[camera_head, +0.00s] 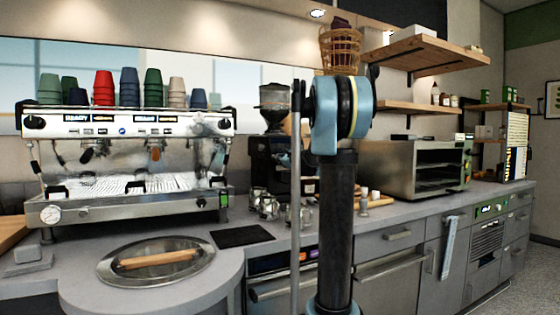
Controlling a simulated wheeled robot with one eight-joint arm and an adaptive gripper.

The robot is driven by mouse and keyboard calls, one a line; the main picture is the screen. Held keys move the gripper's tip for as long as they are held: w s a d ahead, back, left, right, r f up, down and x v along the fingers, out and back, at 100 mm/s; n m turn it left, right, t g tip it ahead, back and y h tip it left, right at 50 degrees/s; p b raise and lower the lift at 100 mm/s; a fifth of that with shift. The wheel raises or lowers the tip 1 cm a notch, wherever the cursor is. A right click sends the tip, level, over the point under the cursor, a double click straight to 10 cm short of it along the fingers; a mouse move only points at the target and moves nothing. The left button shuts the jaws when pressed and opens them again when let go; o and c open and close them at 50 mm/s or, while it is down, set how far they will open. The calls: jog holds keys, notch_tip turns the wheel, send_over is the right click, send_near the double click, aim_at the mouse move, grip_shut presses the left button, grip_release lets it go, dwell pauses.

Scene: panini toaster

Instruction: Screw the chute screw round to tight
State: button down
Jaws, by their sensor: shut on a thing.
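I cannot make out the chute screw in the head view. A black coffee grinder (262,155) with a dark hopper (273,97) stands on the counter behind my arm. My upright arm, with a blue joint and a black tube, covers the grinder's right side. My gripper does not show, so I cannot see what it is shut on or where it sits against the screw.
An espresso machine (125,165) with stacked cups stands at left. A round metal basin (130,275) with a wooden stick lies in front. Glasses (268,205) stand by the grinder. A panini toaster (415,168) stands at right, below wooden shelves (420,50).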

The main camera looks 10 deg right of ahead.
jog(key=m, duration=0.5)
jog(key=shift+f+m, duration=0.1)
jog(key=shift+m, duration=0.3)
dwell(0.4)
jog(key=c, duration=1.3)
grip_release()
jog(key=shift+d, duration=0.1)
jog(key=v, duration=1.1)
jog(key=shift+s+d, duration=0.15)
jog(key=shift+s, duration=0.2)
